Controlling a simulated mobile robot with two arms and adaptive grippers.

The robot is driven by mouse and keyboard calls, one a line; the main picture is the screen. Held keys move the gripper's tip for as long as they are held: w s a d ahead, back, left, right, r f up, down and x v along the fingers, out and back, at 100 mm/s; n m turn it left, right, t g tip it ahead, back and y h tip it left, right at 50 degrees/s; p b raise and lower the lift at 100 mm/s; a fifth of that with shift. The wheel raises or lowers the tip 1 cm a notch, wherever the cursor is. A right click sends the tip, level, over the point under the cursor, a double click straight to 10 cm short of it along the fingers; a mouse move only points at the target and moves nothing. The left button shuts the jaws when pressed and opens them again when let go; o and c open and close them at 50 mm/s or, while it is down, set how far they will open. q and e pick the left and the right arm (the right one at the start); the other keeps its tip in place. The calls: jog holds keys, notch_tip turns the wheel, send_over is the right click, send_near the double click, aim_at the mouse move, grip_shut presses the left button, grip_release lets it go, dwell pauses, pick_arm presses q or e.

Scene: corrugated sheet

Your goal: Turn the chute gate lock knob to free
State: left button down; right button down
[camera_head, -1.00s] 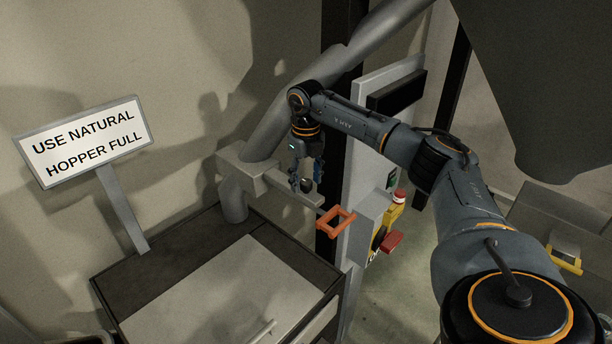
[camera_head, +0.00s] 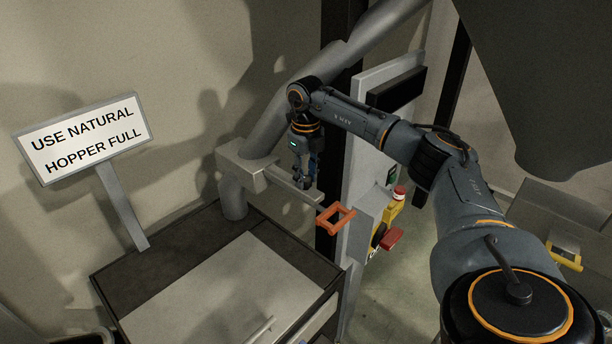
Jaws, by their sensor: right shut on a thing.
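The chute gate is a grey block (camera_head: 240,172) on the sloping grey pipe, with a flat grey bar (camera_head: 282,183) reaching right towards an orange frame-shaped handle (camera_head: 337,218). My right gripper (camera_head: 304,184) points down at this bar and is shut on the small dark lock knob, which its fingers now hide almost wholly. Which way the knob is turned cannot be told. My left gripper is not in view.
A sign (camera_head: 86,139) reading "USE NATURAL HOPPER FULL" stands left. A dark-edged cabinet (camera_head: 160,262) with a light top is below. A grey panel with a red button (camera_head: 399,193) and a red knob (camera_head: 391,238) stands right of the handle.

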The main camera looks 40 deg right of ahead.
jog(key=n, duration=0.4)
jog(key=shift+n+b, duration=0.3)
jog(key=shift+b, duration=0.05)
jog(key=n, duration=0.3)
jog(key=shift+n, duration=0.3)
jog(key=n, duration=0.4)
jog(key=shift+b, duration=0.35)
jog(key=shift+n, duration=2.1)
jog(key=c, duration=1)
grip_release()
